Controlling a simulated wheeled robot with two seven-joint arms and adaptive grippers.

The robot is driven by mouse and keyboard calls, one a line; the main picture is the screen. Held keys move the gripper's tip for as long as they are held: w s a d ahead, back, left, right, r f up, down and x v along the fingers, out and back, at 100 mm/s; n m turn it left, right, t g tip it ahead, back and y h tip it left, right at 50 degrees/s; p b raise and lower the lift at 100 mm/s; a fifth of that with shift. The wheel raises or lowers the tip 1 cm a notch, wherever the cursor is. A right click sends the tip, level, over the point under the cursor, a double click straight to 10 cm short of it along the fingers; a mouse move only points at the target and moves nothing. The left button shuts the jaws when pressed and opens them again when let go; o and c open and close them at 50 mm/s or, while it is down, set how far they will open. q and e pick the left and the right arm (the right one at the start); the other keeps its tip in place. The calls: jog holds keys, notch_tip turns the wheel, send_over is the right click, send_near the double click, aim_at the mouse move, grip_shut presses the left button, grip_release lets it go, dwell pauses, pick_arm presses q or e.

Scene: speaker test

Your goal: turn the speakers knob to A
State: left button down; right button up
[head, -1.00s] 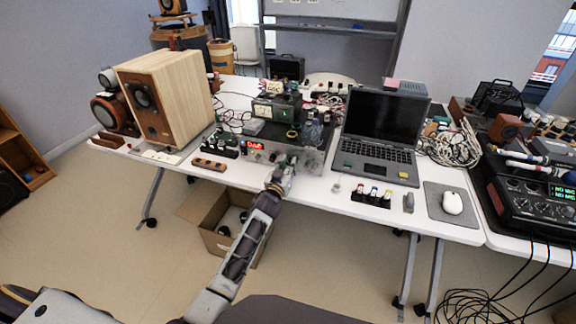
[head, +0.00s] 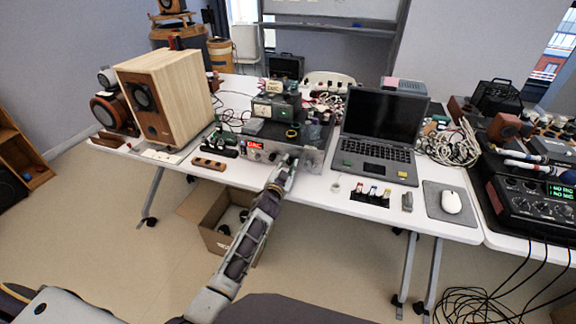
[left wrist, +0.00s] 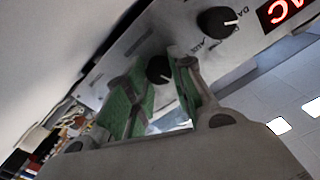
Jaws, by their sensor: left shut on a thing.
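The silver amplifier (head: 312,161) stands at the front edge of the white table, with a red lit display (head: 253,145) reading DAC. My left gripper (head: 290,160) is at its front panel. In the left wrist view, the left gripper's green-padded fingers (left wrist: 155,90) are around a small black knob (left wrist: 157,69) with a white pointer mark, shut on it. I cannot read a label beside this knob; I take it as the speakers knob. A larger black knob (left wrist: 217,21) with a white pointer sits apart, nearer the red display. My right gripper is out of view.
A wooden speaker (head: 185,95) stands left of the amplifier. An open laptop (head: 380,135) stands to its right, with a mouse (head: 451,202) beyond. Small parts lie at the table edge. A cardboard box (head: 212,240) is on the floor below.

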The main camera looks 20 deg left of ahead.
aim_at(289, 162)
pick_arm(q)
jog(key=c, duration=1.5)
grip_release()
jog(key=o, duration=0.3)
jog(key=shift+s, duration=0.15)
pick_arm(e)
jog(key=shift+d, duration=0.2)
pick_arm(q)
jog(key=shift+s+a, duration=0.1)
jog(key=shift+s, duration=1.35)
jog(key=s, duration=0.8)
jog(key=shift+s, duration=0.4)
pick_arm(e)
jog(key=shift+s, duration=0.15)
pick_arm(q)
jog(key=shift+a, duration=0.1)
